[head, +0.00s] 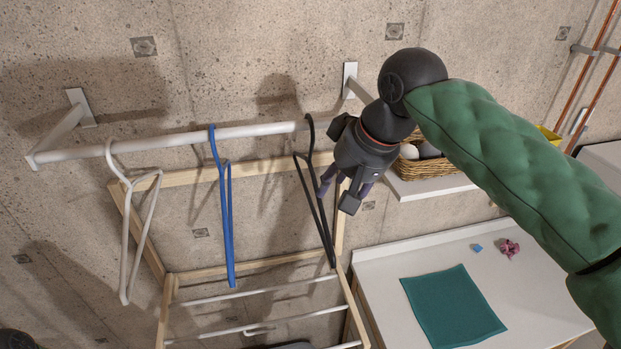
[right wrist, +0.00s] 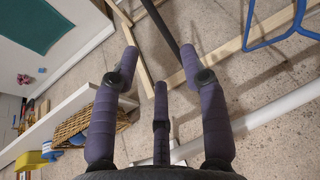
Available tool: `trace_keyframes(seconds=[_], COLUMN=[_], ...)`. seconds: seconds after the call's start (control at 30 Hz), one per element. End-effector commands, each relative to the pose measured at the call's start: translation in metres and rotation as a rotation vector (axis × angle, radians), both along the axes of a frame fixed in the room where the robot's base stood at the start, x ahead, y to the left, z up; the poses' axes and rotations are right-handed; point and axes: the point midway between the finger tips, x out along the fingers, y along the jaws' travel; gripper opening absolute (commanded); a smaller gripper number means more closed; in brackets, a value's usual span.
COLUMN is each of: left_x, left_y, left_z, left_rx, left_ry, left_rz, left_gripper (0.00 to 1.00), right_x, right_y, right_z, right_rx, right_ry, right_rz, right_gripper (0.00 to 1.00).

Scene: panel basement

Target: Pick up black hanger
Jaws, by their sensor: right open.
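The black hanger (head: 318,209) hangs by its hook from the white rail (head: 190,138), right of the other hangers. My right gripper (head: 340,194) is open, close to the right of the hanger's upper part. In the right wrist view, a black bar of the hanger (right wrist: 160,24) runs down between the outer purple fingertips of the right gripper (right wrist: 159,56). Its lower end there passes behind the right-hand finger. I cannot tell whether a finger touches it. My left gripper is out of view.
A blue hanger (head: 225,215) and a white hanger (head: 127,235) hang farther left on the rail. A wooden drying rack (head: 163,305) stands behind and below. A wicker basket (head: 430,169) sits on a wall shelf (head: 430,188). A teal cloth (head: 452,308) lies on a white table (head: 530,300).

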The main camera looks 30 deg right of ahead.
Motion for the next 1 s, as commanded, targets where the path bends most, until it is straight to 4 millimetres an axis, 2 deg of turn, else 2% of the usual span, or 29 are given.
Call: trace_keyframes(seconds=[0.1,0.37,0.7,0.97,1.0], left_x=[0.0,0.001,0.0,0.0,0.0], left_y=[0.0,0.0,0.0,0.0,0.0], left_z=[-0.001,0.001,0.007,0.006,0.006], left_rx=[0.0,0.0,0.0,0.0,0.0], left_ry=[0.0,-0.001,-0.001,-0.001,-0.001], left_rz=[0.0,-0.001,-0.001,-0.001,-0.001], left_gripper=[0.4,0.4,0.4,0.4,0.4], right_x=[0.007,0.015,0.033,0.035,0.035], right_y=[0.002,0.006,0.015,0.015,0.015], right_z=[-0.016,-0.031,-0.067,-0.07,-0.07], right_rx=[0.0,0.0,0.0,0.001,0.001], right_ry=[0.003,0.003,0.002,0.0,0.0], right_rz=[0.0,0.001,0.0,0.0,0.0], right_gripper=[0.44,0.44,0.44,0.44,0.41])
